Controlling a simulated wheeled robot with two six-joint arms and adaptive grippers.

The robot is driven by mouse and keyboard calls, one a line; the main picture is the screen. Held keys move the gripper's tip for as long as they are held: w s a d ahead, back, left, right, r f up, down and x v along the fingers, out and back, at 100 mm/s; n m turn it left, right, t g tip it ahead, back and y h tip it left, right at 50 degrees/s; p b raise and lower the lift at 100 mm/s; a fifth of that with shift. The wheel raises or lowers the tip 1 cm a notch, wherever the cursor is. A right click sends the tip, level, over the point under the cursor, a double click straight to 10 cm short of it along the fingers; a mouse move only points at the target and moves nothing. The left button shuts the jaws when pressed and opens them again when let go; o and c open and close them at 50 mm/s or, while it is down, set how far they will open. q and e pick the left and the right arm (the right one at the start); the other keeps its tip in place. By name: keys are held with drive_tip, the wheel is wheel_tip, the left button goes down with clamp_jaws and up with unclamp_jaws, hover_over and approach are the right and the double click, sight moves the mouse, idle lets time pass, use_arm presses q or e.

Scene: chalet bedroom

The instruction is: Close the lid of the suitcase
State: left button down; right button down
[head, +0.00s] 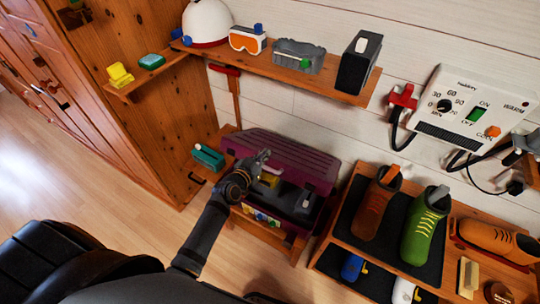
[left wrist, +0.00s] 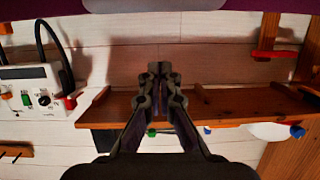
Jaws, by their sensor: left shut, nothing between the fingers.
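The suitcase has a dark purple ribbed lid (head: 300,160), which stands raised at the back over an open body. Inside the body I see a yellow item (head: 270,179) and a dark item with a pale tab (head: 305,200). My left gripper (head: 263,156) is shut and empty, at the lid's front left side; I cannot tell whether it touches the lid. In the left wrist view the shut fingers (left wrist: 160,72) point toward the wall, with a purple strip of the lid (left wrist: 215,24) along the top edge. My right gripper is not in view.
The suitcase stands on a low wooden bench, with a teal item (head: 208,157) at its left. A wall shelf (head: 335,90) with a helmet, goggles and other items hangs above. A shoe rack (head: 345,245) stands close on the right. The floor (head: 120,215) at left is clear.

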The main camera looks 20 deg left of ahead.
sight(270, 161)
use_arm(q)
drive_tip(key=x, duration=0.6)
drive_tip(key=f, duration=0.1)
drive_tip(key=s+f+b, duration=0.1)
drive_tip(key=f, duration=0.1)
drive_tip(key=shift+s+a, duration=0.1)
drive_tip(key=shift+s, duration=0.2)
drive_tip(key=shift+s+f+b, duration=0.1)
drive_tip(key=shift+s+b, duration=0.2)
drive_tip(key=shift+w, duration=0.1)
drive_tip(key=shift+f, duration=0.1)
